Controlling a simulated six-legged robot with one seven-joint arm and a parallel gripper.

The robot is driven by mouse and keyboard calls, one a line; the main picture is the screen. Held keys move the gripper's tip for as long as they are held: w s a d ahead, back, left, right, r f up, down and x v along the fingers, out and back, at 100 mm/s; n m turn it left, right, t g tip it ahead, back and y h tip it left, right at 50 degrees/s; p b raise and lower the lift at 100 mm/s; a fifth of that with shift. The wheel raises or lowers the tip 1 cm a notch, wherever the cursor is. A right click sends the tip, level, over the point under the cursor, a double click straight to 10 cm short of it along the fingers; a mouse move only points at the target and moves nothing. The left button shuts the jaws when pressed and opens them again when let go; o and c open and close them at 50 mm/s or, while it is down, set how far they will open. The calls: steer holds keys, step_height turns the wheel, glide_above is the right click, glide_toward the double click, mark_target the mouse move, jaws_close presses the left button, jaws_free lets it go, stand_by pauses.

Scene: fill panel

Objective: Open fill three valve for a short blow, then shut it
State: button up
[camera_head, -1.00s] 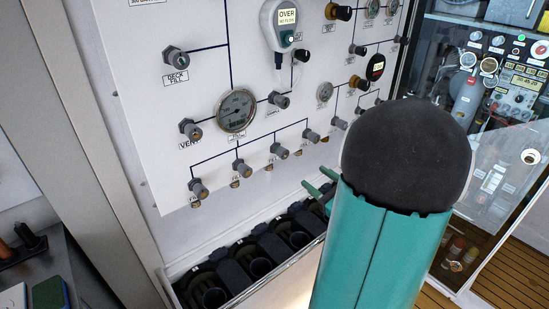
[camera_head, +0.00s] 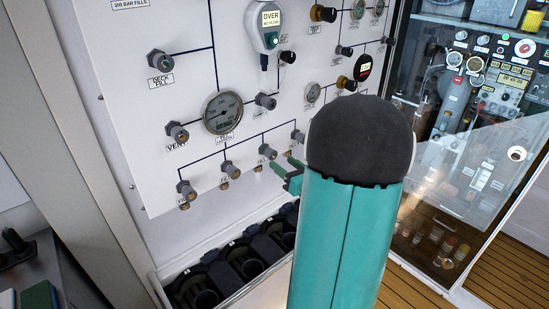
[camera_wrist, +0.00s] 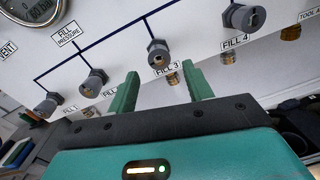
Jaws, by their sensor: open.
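The fill three valve is a grey knob (camera_wrist: 159,50) on the white panel, above its FILL 3 label (camera_wrist: 166,69) in the wrist view. In the head view it is the third knob (camera_head: 267,151) of the lower row. My gripper (camera_wrist: 160,80) is open and empty. Its two green fingers point up at the panel, one either side of the label, with their tips just below the knob. They do not enclose it. In the head view my gripper (camera_head: 288,172) is below and right of the knob; my arm hides part of the panel.
The fill four knob (camera_wrist: 245,17) is to the right and the fill two knob (camera_wrist: 94,80) to the left. The fill pressure gauge (camera_head: 222,112) is above. Black cylinder bays (camera_head: 245,262) lie below the panel. A glass-fronted cabinet (camera_head: 470,130) stands at right.

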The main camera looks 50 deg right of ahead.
mark_target(273, 156)
steer(key=w, duration=0.5)
steer(key=shift+d, duration=0.4)
steer(key=shift+c, duration=0.4)
steer(key=c, duration=0.9)
